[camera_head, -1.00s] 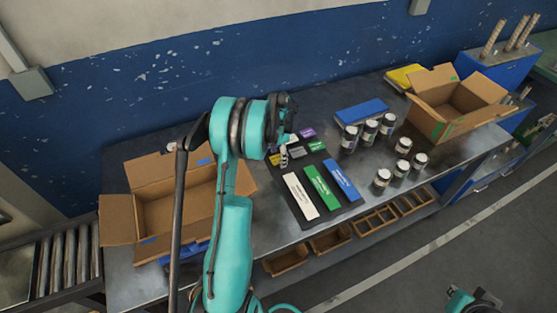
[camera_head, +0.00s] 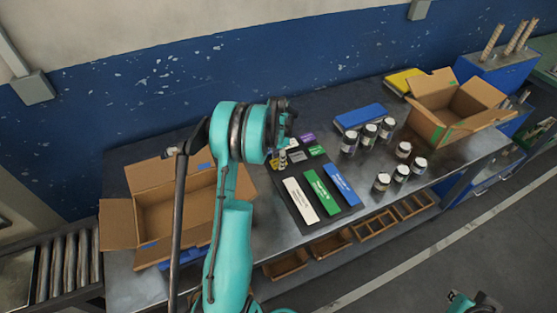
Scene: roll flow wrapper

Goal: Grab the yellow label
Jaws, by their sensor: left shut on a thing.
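My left arm reaches over the table from the bottom. My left gripper (camera_head: 283,161) is over the upper left of the dark label mat (camera_head: 327,219) and is shut on the yellow label (camera_head: 273,162). Only a small part of that label shows; the fingers and wrist hide the rest. Small purple (camera_head: 308,138), green (camera_head: 317,151) and grey labels lie near the gripper. Longer white (camera_head: 300,197), green (camera_head: 322,192) and blue (camera_head: 342,184) strips lie nearer the front. My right gripper (camera_head: 474,304) shows partly at the bottom right, away from the table; its jaws are unclear.
An open cardboard box (camera_head: 172,215) stands left of my arm, and another (camera_head: 440,123) stands at the back right. Several jars (camera_head: 382,182) stand right of the mat. A blue case (camera_head: 361,116) and a yellow case (camera_head: 404,78) lie behind. Wooden trays (camera_head: 331,244) sit below the table.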

